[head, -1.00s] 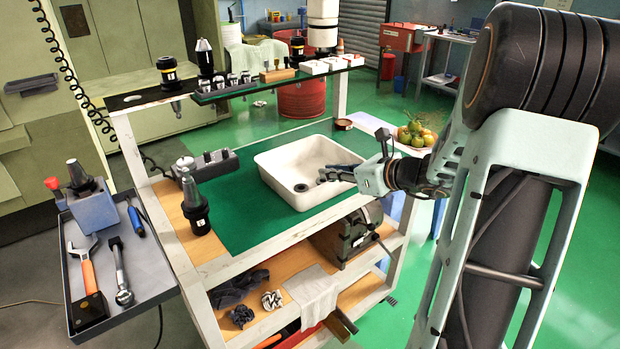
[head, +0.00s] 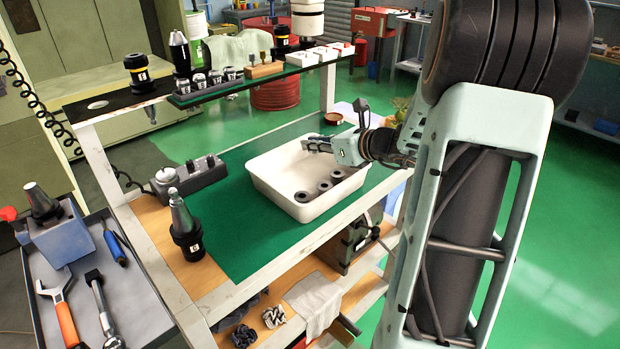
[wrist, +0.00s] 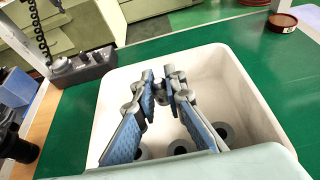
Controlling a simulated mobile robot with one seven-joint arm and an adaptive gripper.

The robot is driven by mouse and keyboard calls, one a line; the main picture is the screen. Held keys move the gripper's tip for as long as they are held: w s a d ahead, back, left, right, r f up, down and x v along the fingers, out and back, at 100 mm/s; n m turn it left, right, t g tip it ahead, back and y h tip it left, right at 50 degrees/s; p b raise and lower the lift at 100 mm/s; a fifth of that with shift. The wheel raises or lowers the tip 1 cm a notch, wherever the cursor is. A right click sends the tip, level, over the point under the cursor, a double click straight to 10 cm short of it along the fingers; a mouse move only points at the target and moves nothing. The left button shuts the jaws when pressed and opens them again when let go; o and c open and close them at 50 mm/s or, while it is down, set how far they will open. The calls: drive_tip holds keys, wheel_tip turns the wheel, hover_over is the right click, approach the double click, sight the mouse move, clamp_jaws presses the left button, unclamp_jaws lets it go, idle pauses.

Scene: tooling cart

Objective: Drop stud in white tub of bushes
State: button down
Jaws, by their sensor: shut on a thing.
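The white tub (head: 262,186) stands on the green mat of the cart. Three dark ring-shaped bushes lie on its floor: a front one (head: 302,196), a middle one (head: 325,186) and a back one (head: 338,174). They also show in the wrist view, partly behind my fingers. My gripper (head: 308,145) is over the tub, above the bushes and apart from them. In the wrist view its blue-padded fingers (wrist: 165,84) close together on a small grey piece, which I take for the stud (wrist: 169,72). The stud is mostly hidden by the fingertips.
A grey switch box (head: 188,174) and a dark tool holder (head: 186,236) stand left of the tub. A small red-brown dish (head: 333,118) is behind it. A raised shelf (head: 230,88) with holders runs along the back. Green mat lies clear in front of the tub.

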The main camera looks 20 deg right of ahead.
wheel_tip(320, 180, down, 5)
drive_tip(key=b, duration=0.3)
drive_tip(key=shift+f, duration=0.1)
drive_tip(key=c, duration=1.9)
unclamp_jaws()
drive_tip(key=v, duration=1.2)
